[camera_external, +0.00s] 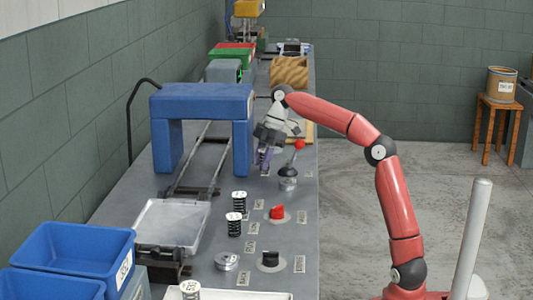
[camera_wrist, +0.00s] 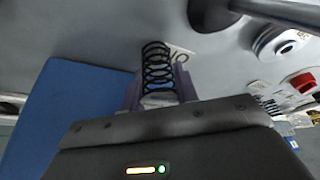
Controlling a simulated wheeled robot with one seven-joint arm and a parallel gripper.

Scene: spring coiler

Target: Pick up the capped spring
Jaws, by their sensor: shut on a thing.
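My gripper (camera_external: 263,157) is over the bench, just right of the blue arch. In the wrist view its purple fingers (camera_wrist: 158,92) are shut on a black coil spring (camera_wrist: 156,62), which sticks out past the fingertips. A pale patch shows at the spring's near end, and I cannot tell whether it is the cap. In the external view the held spring is too small to make out. Two black springs with white caps stand upright on the bench, one farther (camera_external: 239,201) and one nearer (camera_external: 234,227). Another white-capped spring (camera_external: 190,290) shows at the bottom edge.
The blue arch (camera_external: 201,100) stands left of my gripper, over rails leading to a clear-topped tray (camera_external: 173,222). A red-knobbed lever (camera_external: 299,146) stands close on the right. A red switch (camera_external: 277,212) and a black switch (camera_external: 270,259) are nearer. Blue bins (camera_external: 75,250) sit at lower left.

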